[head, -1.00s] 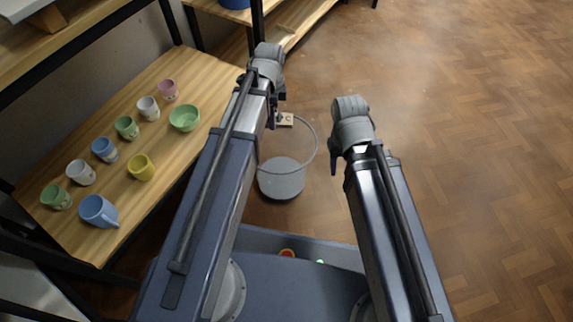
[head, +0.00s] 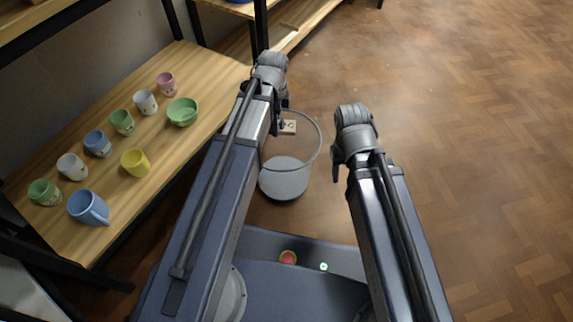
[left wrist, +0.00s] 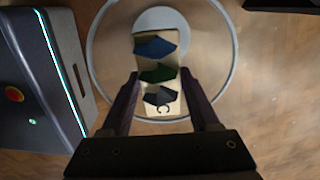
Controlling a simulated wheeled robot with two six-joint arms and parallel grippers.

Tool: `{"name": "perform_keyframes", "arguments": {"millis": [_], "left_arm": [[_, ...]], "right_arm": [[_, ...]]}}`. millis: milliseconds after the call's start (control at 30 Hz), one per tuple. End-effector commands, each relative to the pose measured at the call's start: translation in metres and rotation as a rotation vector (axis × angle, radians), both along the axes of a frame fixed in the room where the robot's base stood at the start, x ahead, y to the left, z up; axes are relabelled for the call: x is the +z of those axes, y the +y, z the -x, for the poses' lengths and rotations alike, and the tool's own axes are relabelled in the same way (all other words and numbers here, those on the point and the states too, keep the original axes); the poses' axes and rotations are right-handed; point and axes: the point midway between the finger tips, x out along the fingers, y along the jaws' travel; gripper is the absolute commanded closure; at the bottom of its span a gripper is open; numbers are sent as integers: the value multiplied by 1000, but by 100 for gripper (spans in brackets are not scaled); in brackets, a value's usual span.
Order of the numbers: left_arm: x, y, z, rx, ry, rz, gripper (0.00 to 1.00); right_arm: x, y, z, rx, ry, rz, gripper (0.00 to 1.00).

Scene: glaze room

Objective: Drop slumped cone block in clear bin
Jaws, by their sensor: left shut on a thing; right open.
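The slumped cone block (left wrist: 142,68) is a pale wooden slab marked C, with bent blue, green and dark cones on it. My left gripper (left wrist: 158,92) is shut on it, one finger on each long side. In the head view, the block (head: 288,127) hangs below my left wrist, mostly hidden by it. The clear bin (head: 283,180) is a see-through round container on the floor with a pale bottom. In the wrist view its rim (left wrist: 233,62) rings the block, which appears above the opening. My right gripper (head: 337,172) is open and empty, right of the bin.
Another shelf (head: 300,22) stands at the back. Parquet floor (head: 470,130) is clear to the right.

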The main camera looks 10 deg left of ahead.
Motion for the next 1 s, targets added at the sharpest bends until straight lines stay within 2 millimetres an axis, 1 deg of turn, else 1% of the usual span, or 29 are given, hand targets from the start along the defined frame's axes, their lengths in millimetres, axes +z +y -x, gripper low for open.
{"name": "perform_keyframes", "arguments": {"millis": [233,267,533,567,833,1000], "left_arm": [[0,0,0,0,0,0,99],[0,0,0,0,0,0,36],[0,0,0,0,0,0,6],[0,0,0,0,0,0,3],[0,0,0,0,0,0,3],[7,0,0,0,0,0,3]], "right_arm": [[-1,0,0,0,0,0,50],[-1,0,0,0,0,0,50],[-1,0,0,0,0,0,50],[-1,0,0,0,0,0,50],[0,0,0,0,0,0,50],[7,0,0,0,0,0,50]]}}
